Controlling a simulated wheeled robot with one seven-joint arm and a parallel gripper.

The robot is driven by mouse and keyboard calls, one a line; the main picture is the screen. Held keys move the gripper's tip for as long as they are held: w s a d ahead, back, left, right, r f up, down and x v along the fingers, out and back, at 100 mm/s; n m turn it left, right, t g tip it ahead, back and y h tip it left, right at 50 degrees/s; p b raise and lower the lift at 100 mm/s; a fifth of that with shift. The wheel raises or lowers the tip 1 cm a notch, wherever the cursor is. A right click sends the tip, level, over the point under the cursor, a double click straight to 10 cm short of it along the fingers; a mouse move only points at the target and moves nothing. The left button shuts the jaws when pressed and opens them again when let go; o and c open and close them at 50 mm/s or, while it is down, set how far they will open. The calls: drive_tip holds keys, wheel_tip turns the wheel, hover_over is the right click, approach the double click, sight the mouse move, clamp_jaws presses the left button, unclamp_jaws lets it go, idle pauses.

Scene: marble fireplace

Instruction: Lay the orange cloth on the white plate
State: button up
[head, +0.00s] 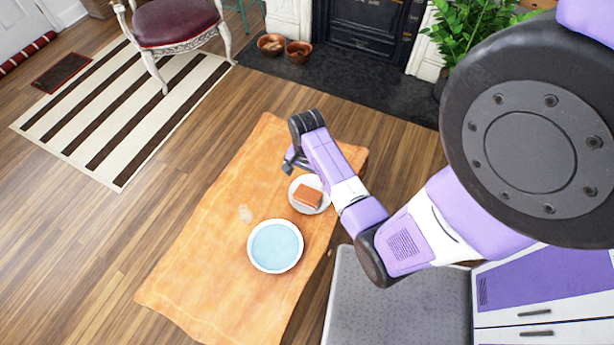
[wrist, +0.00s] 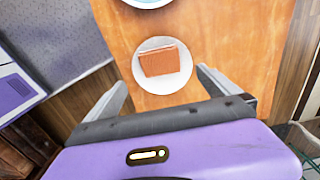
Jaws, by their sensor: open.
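The orange cloth (head: 308,196) is a small folded rectangle lying flat on the white plate (head: 310,179). In the wrist view the cloth (wrist: 160,61) sits within the rim of the plate (wrist: 160,89), slightly tilted in angle. My gripper (head: 291,161) is above the table near the plate's far-left side in the head view. In the wrist view my gripper (wrist: 161,80) has its two fingers spread wide, with nothing between them. The gripper appears apart from the cloth; its exact height is hard to tell.
The orange-brown table (head: 215,265) carries a white bowl with a pale blue inside (head: 275,246) near the plate. The table's left part is clear. A grey-topped cabinet (head: 395,300) stands to the right.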

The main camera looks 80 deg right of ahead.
drive_tip(key=s+a+r+n+t+h, duration=0.1)
drive_tip(key=a+r+n+t+h, duration=0.15)
drive_tip(key=a+n, duration=0.5)
drive_tip(key=a+r+n+t+h, duration=0.1)
drive_tip(key=a+r+n+t, duration=0.25)
drive_tip(key=a, duration=0.65)
drive_tip(key=s+a+r+n+t+y, duration=0.1)
drive_tip(key=a+r+n+t, duration=0.2)
drive_tip(key=r, duration=0.5)
drive_tip(key=s+a+r+n+t+y, duration=0.1)
drive_tip(key=s+a+r+n+t, duration=0.1)
drive_tip(key=r, duration=0.7)
drive_tip(key=s+a+r+n+t+y, duration=0.1)
drive_tip(key=s+a+r+n+t, duration=0.1)
drive_tip(key=a+r+n+t, duration=0.2)
wheel_tip(320, 180, up, 5)
drive_tip(key=a, duration=0.2)
drive_tip(key=shift+s+a+f+n, duration=0.15)
drive_tip(key=shift+s+a+n, duration=0.1)
drive_tip(key=shift+a+n, duration=0.05)
drive_tip(key=shift+y, duration=0.25)
